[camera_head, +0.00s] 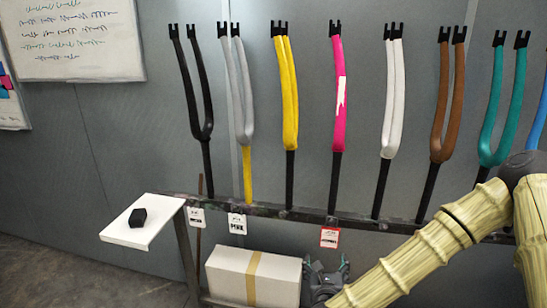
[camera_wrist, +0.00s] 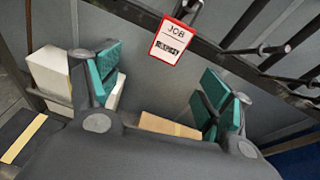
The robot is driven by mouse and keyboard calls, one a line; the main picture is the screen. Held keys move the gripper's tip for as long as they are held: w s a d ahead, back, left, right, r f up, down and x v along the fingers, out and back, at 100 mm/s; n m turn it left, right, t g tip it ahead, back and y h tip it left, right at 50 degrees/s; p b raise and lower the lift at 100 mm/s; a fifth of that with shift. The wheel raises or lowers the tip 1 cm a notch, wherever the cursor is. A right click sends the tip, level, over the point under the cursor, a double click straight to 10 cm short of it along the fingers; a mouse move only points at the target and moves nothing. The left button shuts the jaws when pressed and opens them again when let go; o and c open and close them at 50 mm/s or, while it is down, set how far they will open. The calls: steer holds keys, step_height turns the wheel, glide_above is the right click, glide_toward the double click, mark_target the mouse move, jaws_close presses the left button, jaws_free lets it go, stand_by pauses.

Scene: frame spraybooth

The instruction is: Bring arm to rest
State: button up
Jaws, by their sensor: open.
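My gripper (camera_head: 329,268) is in the lower middle of the head view, in front of the rack and just right of a taped white box (camera_head: 254,276). My arm reaches it from the right. In the wrist view my gripper (camera_wrist: 160,88) shows two teal-padded fingers spread wide apart, with nothing between them. It is open and empty. A red-bordered tag (camera_wrist: 173,41) hangs from the rack beyond the fingers; it also shows in the head view (camera_head: 329,237), above the gripper.
Several coloured forks, among them a pink one (camera_head: 337,85) and a yellow one (camera_head: 286,95), stand along a dark rack rail (camera_head: 270,211). A white shelf (camera_head: 130,235) at left holds a small black block (camera_head: 138,217). The floor at lower left is clear.

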steer(key=s+a+f+n+g+y+b, duration=0.1)
steer(key=s+a+f+n+g+y, duration=0.2)
steer(key=s+f+n, duration=0.65)
steer(key=s+a+f+n+g+y+b, duration=0.2)
steer(key=s+a+f+n+g, duration=0.15)
steer(key=s+f+n, duration=0.6)
steer(key=s+d+f+n+g+b, duration=0.1)
steer(key=s+d+f+n+g, duration=0.3)
steer(key=s+f+n, duration=0.3)
steer(key=s+d+f+n+g+h, duration=0.1)
steer(key=s+d+f+n+g, duration=0.3)
steer(key=s+d+f+n, duration=0.2)
steer(key=s+f+n, duration=0.2)
steer(key=s+n, duration=0.2)
steer(key=s, duration=0.1)
steer(key=shift+s+f+n+h+b, duration=0.2)
steer(key=shift+n+h+b, duration=0.1)
steer(key=shift+n+b, duration=0.1)
steer(key=shift+d, duration=0.1)
